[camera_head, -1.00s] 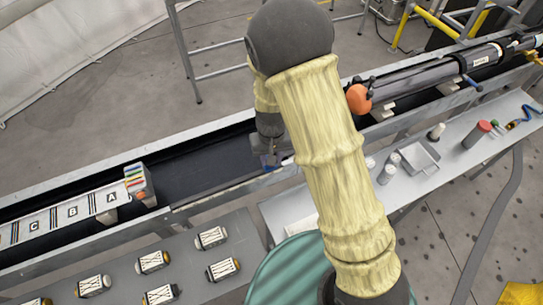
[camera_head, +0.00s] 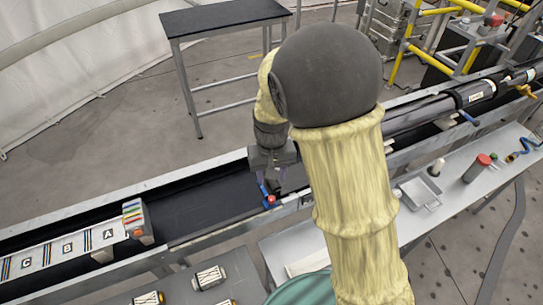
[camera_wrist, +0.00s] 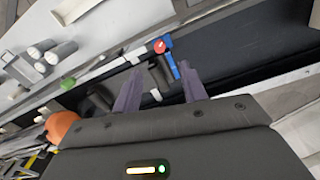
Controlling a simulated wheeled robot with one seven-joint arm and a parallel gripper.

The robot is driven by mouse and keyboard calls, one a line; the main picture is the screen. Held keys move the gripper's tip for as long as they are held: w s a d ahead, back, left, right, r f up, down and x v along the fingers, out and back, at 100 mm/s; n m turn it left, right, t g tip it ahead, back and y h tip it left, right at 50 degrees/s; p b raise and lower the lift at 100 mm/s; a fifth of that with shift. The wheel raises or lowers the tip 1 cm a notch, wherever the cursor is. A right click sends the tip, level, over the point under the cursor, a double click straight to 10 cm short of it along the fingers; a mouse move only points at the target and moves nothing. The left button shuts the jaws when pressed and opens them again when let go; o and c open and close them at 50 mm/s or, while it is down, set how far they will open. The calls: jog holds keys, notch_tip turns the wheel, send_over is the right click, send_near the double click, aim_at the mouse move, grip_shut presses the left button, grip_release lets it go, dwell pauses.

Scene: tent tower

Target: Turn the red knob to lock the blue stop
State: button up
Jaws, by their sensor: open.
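The small red knob (camera_head: 271,199) sits at the near edge of the dark channel, beside the blue stop (camera_head: 263,189). In the wrist view the red knob (camera_wrist: 159,46) has a pale mark on its top, and the blue stop (camera_wrist: 172,66) runs as a narrow bar next to it. My gripper (camera_head: 270,172) is above the channel, close to the stop. In the wrist view my gripper (camera_wrist: 160,67) has its two purple fingers spread, with nothing held. The knob lies just beyond the fingertips, apart from them in the picture.
The channel (camera_head: 200,208) is bare left of the stop, up to a lettered panel (camera_head: 60,248). A long dark tube (camera_head: 430,108) lies in the channel at right. A side shelf holds a grey tray (camera_head: 420,191) and a red-topped canister (camera_head: 477,168). An orange disc (camera_wrist: 62,126) shows in the wrist view.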

notch_tip(320, 180, up, 8)
jog(key=shift+f, duration=0.25)
jog(key=s+d+f+m+t, duration=0.1)
jog(key=s+d, duration=0.3)
jog(key=d, duration=0.4)
jog(key=s+d+f+m+t, duration=0.1)
jog(key=s+d+f+m, duration=0.1)
jog(key=s+d, duration=0.3)
jog(key=d, duration=0.4)
jog(key=shift+d+t, duration=0.25)
jog(key=shift+t, duration=0.05)
jog(key=shift+f, duration=0.15)
jog(key=shift+c, duration=0.6)
jog(key=shift+a, duration=0.15)
